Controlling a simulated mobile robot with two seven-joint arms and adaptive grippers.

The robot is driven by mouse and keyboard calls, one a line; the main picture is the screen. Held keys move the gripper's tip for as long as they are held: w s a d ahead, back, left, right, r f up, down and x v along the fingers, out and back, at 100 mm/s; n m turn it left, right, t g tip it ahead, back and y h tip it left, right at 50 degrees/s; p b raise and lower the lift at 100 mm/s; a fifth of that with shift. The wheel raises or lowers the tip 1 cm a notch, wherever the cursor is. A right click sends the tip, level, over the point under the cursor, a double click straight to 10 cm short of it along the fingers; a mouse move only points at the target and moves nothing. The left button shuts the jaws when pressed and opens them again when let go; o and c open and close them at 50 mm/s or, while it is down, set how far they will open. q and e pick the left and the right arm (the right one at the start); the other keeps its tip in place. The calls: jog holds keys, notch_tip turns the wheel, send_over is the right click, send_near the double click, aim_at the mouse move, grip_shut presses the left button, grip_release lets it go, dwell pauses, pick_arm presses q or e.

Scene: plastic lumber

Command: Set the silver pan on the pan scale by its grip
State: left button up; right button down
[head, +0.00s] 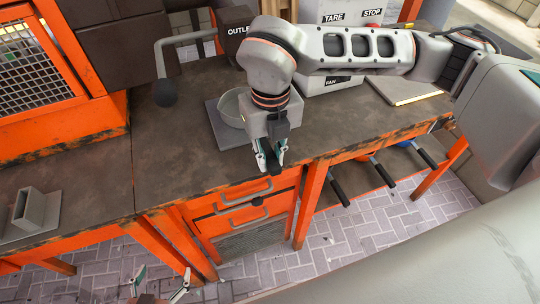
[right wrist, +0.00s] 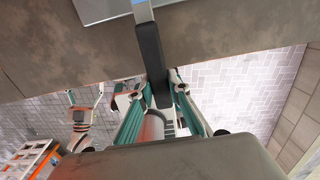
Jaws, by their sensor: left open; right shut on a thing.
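The silver pan (head: 229,108) shows as a pale round bowl, partly hidden behind my right arm. It appears to rest on a flat grey square plate (head: 215,126), likely the pan scale, on the bench; contact underneath is hidden. My right gripper (head: 269,162) is at the bench's front edge, shut on the pan's black grip. In the right wrist view the black grip (right wrist: 150,55) runs down between the green-sided fingers (right wrist: 160,105), and a corner of the plate (right wrist: 105,9) shows at the top. My left gripper (head: 160,284) is open and empty, low in front of the bench.
A control box with TARE and STOP labels (head: 340,12) stands behind my right arm. A bent grey lever with a dark knob (head: 166,92) is left of the plate. Several dark handles (head: 383,172) stick out from the lower shelf. The bench's left-middle top is clear.

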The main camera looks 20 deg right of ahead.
jog(key=c, duration=1.8)
grip_release()
notch_tip(320, 180, up, 12)
jog(key=shift+f, duration=0.1)
